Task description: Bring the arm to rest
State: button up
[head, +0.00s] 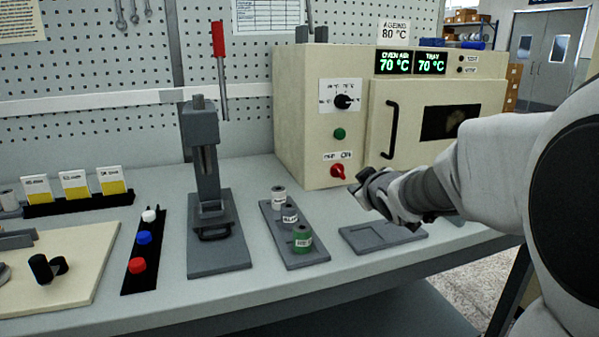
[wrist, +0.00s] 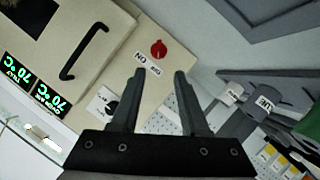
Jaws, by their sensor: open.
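My gripper (head: 374,194) hangs in the air in front of the oven, at the right of the head view, with my arm coming in from the right edge. In the wrist view my gripper (wrist: 159,75) is open, its two dark fingers apart with nothing between them. The cream oven (head: 300,110) stands behind it with its door shut. The red knob (head: 338,171) beside an ON label is left of my gripper in the head view. In the wrist view the red knob (wrist: 158,49) appears beyond the fingertips, apart from them.
A grey tray (head: 272,232) holds three labelled cylinders, one of them green (head: 302,238). An empty grey tray (head: 400,236) lies below my gripper. A press with a red-handled lever (head: 205,150) stands left. Both oven displays (head: 411,64) read 70 °C; the sign above says 80 °C.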

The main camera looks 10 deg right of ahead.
jog(key=s+a+f+m+g, duration=0.2)
jog(key=s+a+g, duration=0.1)
jog(key=s, duration=0.8)
jog(key=s+a+f+m+g+y+p, duration=0.1)
jog(key=s+a+f+m+g, duration=0.15)
jog(key=s, duration=0.85)
jog(key=s+a+f+m+g, duration=0.1)
jog(key=s+a+m+g, duration=0.15)
jog(key=s, duration=0.75)
notch_tip(320, 180, up, 23)
jog(key=p, duration=2.3)
jog(key=shift+a, duration=0.3)
